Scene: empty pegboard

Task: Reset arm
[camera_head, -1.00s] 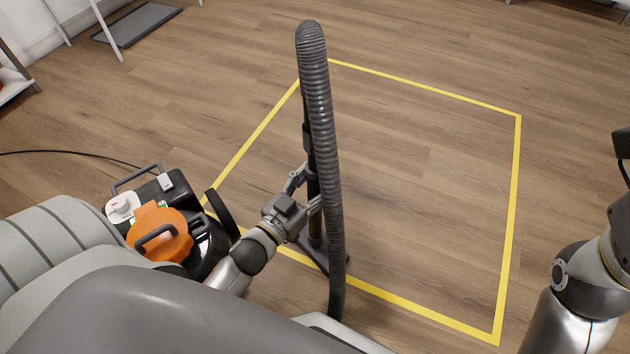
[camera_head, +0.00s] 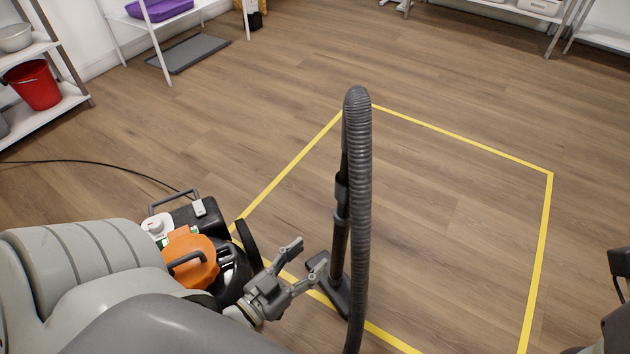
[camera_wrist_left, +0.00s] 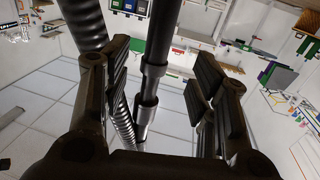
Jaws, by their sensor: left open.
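My left gripper (camera_head: 300,264) is open and empty, just left of the vacuum wand (camera_head: 340,225) in the head view. The black wand stands upright with its floor head (camera_head: 338,298) on the floor, and the grey ribbed hose (camera_head: 359,190) arches over its top. In the left wrist view, the wand (camera_wrist_left: 155,75) shows beyond and between the open fingers (camera_wrist_left: 160,85), with the hose (camera_wrist_left: 88,25) to its left. The orange and black vacuum body (camera_head: 190,258) stands left of the gripper, partly hidden by my arm. The right gripper's fingers do not show.
Yellow tape (camera_head: 465,140) marks a square on the wooden floor, which is mostly clear inside. A black cable (camera_head: 90,165) runs left from the vacuum. A red bucket (camera_head: 35,86) sits on a shelf at left, and a grey mat (camera_head: 188,54) lies behind.

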